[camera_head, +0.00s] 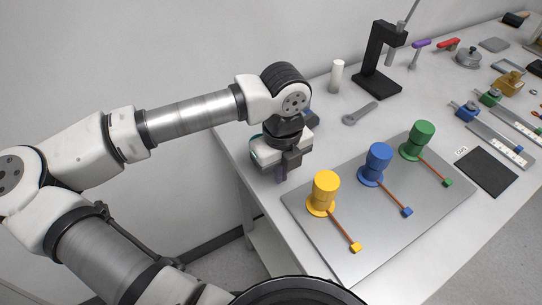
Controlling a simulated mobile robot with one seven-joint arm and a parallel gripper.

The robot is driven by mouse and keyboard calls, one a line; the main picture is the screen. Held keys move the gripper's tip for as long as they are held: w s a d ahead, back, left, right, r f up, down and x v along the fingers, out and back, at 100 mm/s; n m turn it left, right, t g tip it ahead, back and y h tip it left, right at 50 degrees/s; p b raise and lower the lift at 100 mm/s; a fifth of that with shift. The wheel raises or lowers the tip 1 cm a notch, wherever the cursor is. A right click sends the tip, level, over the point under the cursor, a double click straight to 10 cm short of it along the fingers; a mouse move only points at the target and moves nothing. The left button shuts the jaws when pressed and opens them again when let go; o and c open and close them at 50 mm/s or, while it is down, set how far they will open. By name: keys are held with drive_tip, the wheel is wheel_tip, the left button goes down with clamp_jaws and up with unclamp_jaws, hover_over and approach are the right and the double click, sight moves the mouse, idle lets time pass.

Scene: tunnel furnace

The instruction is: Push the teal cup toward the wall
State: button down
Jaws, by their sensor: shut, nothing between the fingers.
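My gripper (281,176) points down over the near left end of the table, left of the yellow post. Its fingers are shut and seem empty. I cannot make out a teal cup in this view. A small teal edge shows at the left side of my gripper's body, and I cannot tell whether it is part of the gripper or something behind it. A small dark blue thing (312,117) shows partly behind my wrist; its shape is hidden. The pale wall (190,50) runs along the table's left and back side.
A grey plate (343,264) bears a yellow (325,188), a blue (378,160) and a green post (421,138), each with an orange rod. A white cylinder (337,77), a grey wrench (360,114) and a black stand (372,84) stand or lie behind. Several tools lie at right.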

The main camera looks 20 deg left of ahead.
drive_tip(key=shift+w+a+f+p, duration=0.15)
drive_tip(key=shift+w+a+p, duration=0.3)
drive_tip(key=shift+w+a, duration=0.25)
drive_tip(key=shift+w+a+f+p, duration=0.15)
drive_tip(key=shift+w+a+p, duration=0.25)
drive_tip(key=shift+w+a, duration=0.3)
drive_tip(key=shift+w+a+f+b, duration=0.15)
drive_tip(key=shift+w+b, duration=0.05)
drive_tip(key=shift+b, duration=0.15)
drive_tip(key=w+a+b, duration=0.6)
drive_tip(key=w+a, duration=0.1)
drive_tip(key=shift+w+a, duration=0.3)
drive_tip(key=shift+a, duration=0.05)
drive_tip(key=shift+w+a+b, duration=0.3)
drive_tip(key=shift+w+a, duration=0.1)
drive_tip(key=shift+s+d, duration=0.1)
